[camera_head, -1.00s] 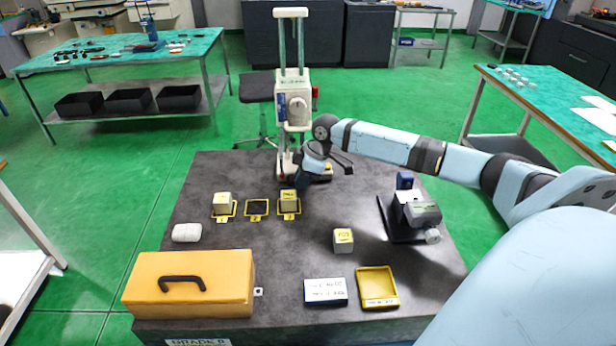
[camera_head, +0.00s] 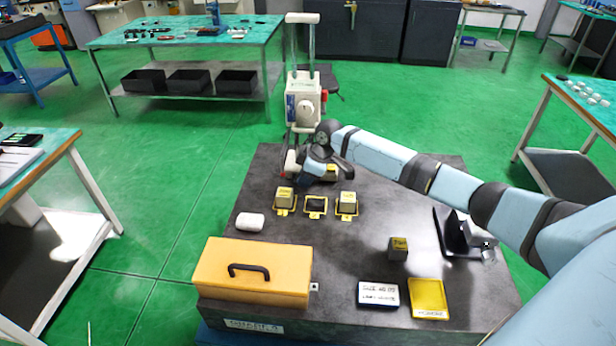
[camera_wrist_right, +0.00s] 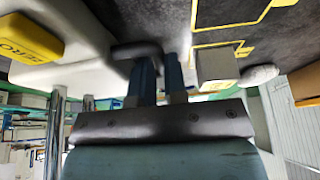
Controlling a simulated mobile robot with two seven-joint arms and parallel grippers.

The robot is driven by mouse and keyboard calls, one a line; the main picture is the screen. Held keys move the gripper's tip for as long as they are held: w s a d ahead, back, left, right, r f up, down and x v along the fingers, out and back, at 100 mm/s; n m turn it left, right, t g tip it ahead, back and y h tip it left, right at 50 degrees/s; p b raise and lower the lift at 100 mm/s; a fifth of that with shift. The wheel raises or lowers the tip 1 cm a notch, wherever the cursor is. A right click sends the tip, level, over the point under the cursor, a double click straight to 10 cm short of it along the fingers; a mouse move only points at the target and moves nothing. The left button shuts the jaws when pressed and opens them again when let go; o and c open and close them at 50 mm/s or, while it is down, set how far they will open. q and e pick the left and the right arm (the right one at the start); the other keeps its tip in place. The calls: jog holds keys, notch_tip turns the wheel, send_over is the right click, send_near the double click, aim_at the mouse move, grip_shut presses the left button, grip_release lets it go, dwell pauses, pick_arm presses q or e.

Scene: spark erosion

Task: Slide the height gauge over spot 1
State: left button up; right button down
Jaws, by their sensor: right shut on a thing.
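The height gauge (camera_head: 304,105), a tall white stand with twin columns, stands at the back of the dark plate. It is behind the row of spots, roughly between spot 1 (camera_head: 284,212) and spot 2 (camera_head: 315,214) sideways. Pale blocks sit on spot 1 (camera_head: 285,194) and on spot 3 (camera_head: 347,200); spot 2 is bare. My right gripper (camera_head: 312,168) is low at the gauge's base. In the right wrist view its blue fingers (camera_wrist_right: 160,75) are shut on a dark grip (camera_wrist_right: 137,50) on the white base (camera_wrist_right: 85,68). My left gripper is out of view.
A yellow ZERO block (camera_wrist_right: 35,40) is on the gauge base. A white lump (camera_head: 250,222) lies left of spot 1. An orange toolbox (camera_head: 262,268), a loose block (camera_head: 398,249), a card (camera_head: 378,294), a yellow tray (camera_head: 428,298) and a dark vise (camera_head: 462,235) occupy the front and right.

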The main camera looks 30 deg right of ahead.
jog(key=shift+a+r, duration=0.1)
jog(key=shift+a, duration=0.1)
jog(key=c, duration=1.4)
grip_release()
jog(key=shift+w, duration=0.1)
jog(key=shift+c, duration=0.2)
jog(key=shift+w+a, duration=0.1)
jog(key=shift+r, duration=0.15)
jog(key=b+v, duration=0.1)
jog(key=v, duration=1.2)
jog(key=shift+r, duration=0.15)
